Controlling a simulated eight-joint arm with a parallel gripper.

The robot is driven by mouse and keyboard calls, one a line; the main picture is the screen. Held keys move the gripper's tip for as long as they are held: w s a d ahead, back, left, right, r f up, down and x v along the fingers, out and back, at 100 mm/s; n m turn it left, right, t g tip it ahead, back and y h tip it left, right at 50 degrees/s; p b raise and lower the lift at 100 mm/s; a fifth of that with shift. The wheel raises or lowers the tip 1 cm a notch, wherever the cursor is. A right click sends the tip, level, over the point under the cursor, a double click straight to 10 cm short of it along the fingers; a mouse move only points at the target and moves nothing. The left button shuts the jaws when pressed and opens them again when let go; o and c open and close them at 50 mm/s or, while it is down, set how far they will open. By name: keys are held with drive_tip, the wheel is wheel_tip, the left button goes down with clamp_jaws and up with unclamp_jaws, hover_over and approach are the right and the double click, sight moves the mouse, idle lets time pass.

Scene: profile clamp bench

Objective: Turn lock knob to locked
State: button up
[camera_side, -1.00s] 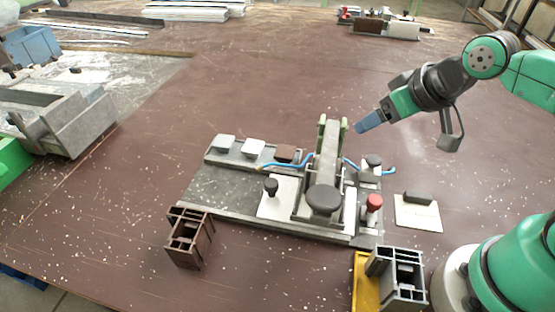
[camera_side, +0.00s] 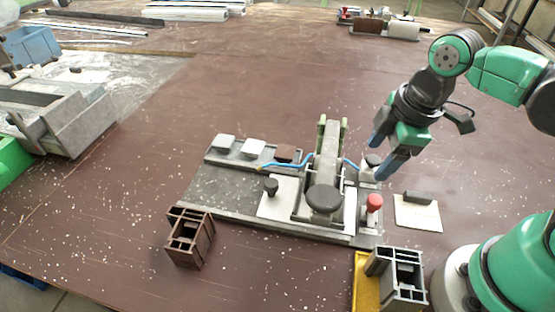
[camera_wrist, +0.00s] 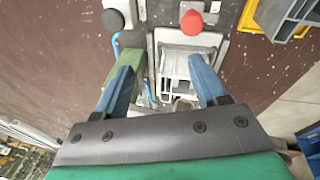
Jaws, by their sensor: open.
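The clamp fixture (camera_side: 235,195) lies on the brown table with several knobs. A red knob (camera_side: 373,202) stands at its right front, and shows at the top of the wrist view (camera_wrist: 191,22). Another black knob (camera_side: 270,186) stands on a pale plate at the left. I cannot tell which is the lock knob or how it is turned. My gripper (camera_side: 379,162) is open with blue fingers pointing down at the fixture's right back. In the wrist view, the fingers (camera_wrist: 160,66) are apart.
The clamp arm with a big dark round pad (camera_side: 323,198) rises mid-fixture. A blue cable (camera_side: 290,162) runs behind it. A pale plate with a dark handle (camera_side: 417,212) lies to the right. A yellow tray (camera_side: 365,285) and brown profile (camera_side: 190,238) stand in front.

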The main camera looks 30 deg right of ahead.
sight(376, 199)
drive_tip(key=n+g, duration=0.1)
drive_tip(key=n, duration=0.1)
drive_tip(key=s+n, duration=0.1)
drive_tip(key=n, duration=0.1)
drive_tip(key=s+a+f+n+g, duration=0.1)
drive_tip(key=n, duration=0.1)
drive_tip(key=shift+s+f+n+g, duration=0.1)
drive_tip(key=shift+s+n+g, duration=0.1)
drive_tip(key=shift+n+g, duration=0.15)
drive_tip(key=shift+f, duration=2.7)
clamp_jaws()
